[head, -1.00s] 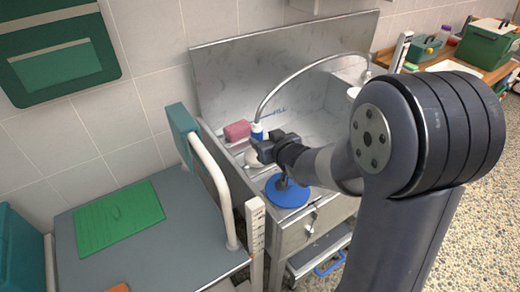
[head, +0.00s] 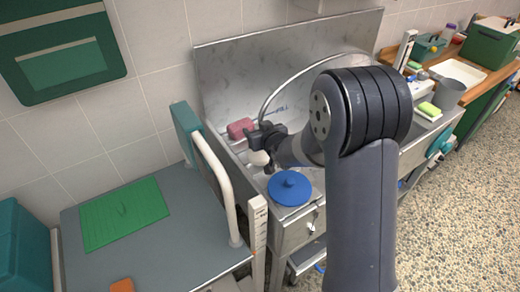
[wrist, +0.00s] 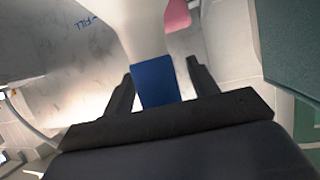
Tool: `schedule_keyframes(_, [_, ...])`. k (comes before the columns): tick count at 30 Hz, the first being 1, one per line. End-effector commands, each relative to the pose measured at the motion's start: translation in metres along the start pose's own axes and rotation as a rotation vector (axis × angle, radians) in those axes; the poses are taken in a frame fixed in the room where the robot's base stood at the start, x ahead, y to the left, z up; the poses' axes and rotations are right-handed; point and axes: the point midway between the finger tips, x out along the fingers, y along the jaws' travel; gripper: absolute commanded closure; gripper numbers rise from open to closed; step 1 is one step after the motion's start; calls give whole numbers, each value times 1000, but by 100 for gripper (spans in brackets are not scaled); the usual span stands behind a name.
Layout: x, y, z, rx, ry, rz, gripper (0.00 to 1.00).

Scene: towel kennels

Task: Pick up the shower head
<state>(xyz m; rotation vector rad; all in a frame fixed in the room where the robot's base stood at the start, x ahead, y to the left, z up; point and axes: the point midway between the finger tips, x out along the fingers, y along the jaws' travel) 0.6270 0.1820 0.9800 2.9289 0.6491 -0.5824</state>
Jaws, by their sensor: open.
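The shower head has a pale head (head: 259,158) and a blue part. In the head view it is at the sink's left end, below my gripper (head: 258,137), which hides the blue part. In the wrist view the blue part (wrist: 154,84) lies between my gripper's two dark fingers (wrist: 160,74), with a gap on the right side. The large pale shape above it appears to be the rest of the shower head. My gripper is open around the blue part; I cannot tell whether the left finger touches it. The grey hose (head: 285,82) arcs over the sink behind my arm.
A pink block (head: 240,128) lies left of my gripper. A blue round lid (head: 289,188) sits in front. The metal backsplash (head: 225,70) stands behind. A white rail (head: 222,185) with a teal end rises at left, beside a grey top with a green mat (head: 124,214).

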Motion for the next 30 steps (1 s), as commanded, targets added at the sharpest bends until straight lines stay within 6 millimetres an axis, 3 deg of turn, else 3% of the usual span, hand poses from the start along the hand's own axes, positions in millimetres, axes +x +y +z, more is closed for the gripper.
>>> schedule_keyframes(5, [0,0,0,0,0,0,44])
schedule_keyframes(25, [0,0,0,0,0,0,99])
schedule_keyframes(30, [0,0,0,0,0,0,100])
